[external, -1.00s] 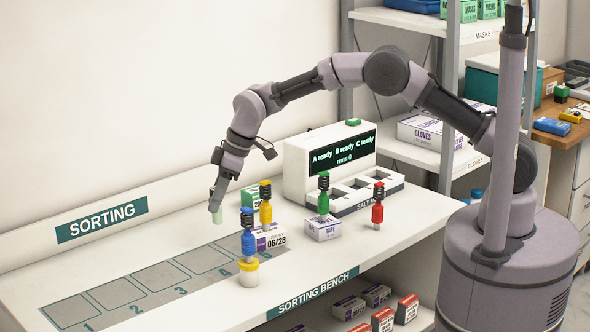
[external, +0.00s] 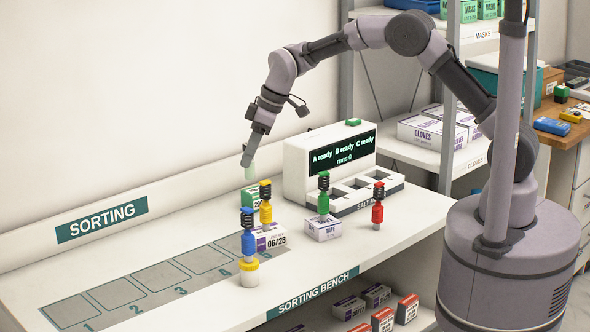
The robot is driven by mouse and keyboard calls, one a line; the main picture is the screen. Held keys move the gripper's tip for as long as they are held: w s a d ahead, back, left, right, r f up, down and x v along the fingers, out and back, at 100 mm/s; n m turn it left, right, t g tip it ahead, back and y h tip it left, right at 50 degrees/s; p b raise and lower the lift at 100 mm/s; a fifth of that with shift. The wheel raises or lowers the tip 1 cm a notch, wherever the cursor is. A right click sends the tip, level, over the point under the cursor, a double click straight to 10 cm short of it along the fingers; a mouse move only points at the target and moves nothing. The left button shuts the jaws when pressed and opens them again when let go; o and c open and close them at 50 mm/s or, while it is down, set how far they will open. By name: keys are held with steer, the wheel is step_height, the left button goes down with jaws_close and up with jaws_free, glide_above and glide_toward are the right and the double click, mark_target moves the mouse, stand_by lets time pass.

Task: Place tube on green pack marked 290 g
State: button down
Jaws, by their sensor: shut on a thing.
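My gripper (external: 247,158) is shut on a pale green tube (external: 250,172), seen in the external view. The tube hangs down from the jaws, close above the green pack (external: 252,199). The picture does not clearly show whether tube and pack touch. The green pack stands on the bench at the back, left of the white machine. Its printed label is partly hidden behind the yellow dropper-like item (external: 265,205), and only part of a number can be read.
A blue item on a yellow-and-white pot (external: 249,273), a box marked 06/28 (external: 270,239), a green-topped item (external: 323,194) on a tape box (external: 323,229) and a red item (external: 377,208) stand nearby. The white machine (external: 300,172) is to the right.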

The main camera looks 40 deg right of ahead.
steer(key=s+d+m+p, duration=0.2)
steer(key=s+d, duration=0.1)
steer(key=d, duration=1.2)
glide_above(255, 189)
steer(key=shift+t+h, duration=0.3)
steer(key=shift+a+f+b, duration=0.1)
steer(key=shift+f+b, duration=0.25)
steer(key=shift+f, duration=4.85)
steer(key=c, duration=1.1)
jaws_free()
